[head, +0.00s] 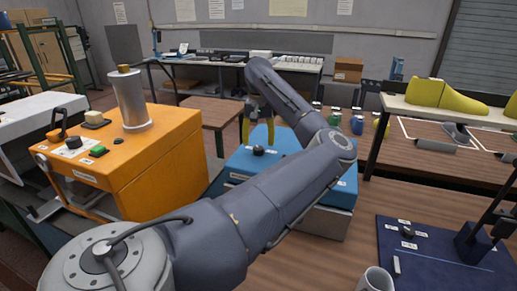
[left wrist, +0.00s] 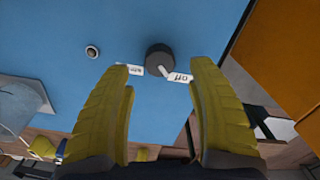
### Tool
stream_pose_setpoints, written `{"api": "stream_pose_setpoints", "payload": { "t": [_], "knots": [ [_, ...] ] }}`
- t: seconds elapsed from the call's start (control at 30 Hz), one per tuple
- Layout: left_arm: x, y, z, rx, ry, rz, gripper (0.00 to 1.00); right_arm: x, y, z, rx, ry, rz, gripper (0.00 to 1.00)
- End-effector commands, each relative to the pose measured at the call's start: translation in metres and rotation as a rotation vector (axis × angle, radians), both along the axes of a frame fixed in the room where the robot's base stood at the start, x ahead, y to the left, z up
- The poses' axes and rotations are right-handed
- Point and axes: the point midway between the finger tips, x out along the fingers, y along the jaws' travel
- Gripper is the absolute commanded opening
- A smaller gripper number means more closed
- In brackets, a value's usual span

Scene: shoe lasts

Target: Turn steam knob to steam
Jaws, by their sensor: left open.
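The steam knob (head: 258,150) is a small black knob on top of the blue box (head: 290,139). In the left wrist view the round black knob (left wrist: 159,57) has a white pointer directed toward the "off" label (left wrist: 181,77). A second white label (left wrist: 134,70) lies on the other side, partly behind a finger, and I cannot read it fully. My left gripper (head: 258,134) points down over the knob with its yellow fingers spread. In the left wrist view the open fingertips (left wrist: 163,72) lie to either side of the knob's near edge, with nothing held between them. My right gripper is not in view.
An orange machine (head: 165,165) with a metal cylinder stands left of the blue box. Yellow shoe lasts (head: 445,97) sit on a shelf behind.

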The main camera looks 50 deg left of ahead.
Motion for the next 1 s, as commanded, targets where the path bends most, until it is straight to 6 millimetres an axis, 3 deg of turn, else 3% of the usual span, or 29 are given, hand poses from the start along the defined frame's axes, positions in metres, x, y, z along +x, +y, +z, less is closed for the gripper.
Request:
{"api": "stream_pose_setpoints", "payload": {
  "t": [0.3,0.77,1.0],
  "knots": [
    [0.0,0.0,-0.031,0.0,0.0,-0.001,0.58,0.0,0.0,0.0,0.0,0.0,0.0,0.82],
    [0.0,0.0,-0.036,0.0,0.0,0.0,0.58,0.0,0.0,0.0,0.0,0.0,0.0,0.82],
    [0.0,0.0,-0.036,-0.001,-0.001,0.0,0.33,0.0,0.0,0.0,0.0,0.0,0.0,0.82]
  ]
}}
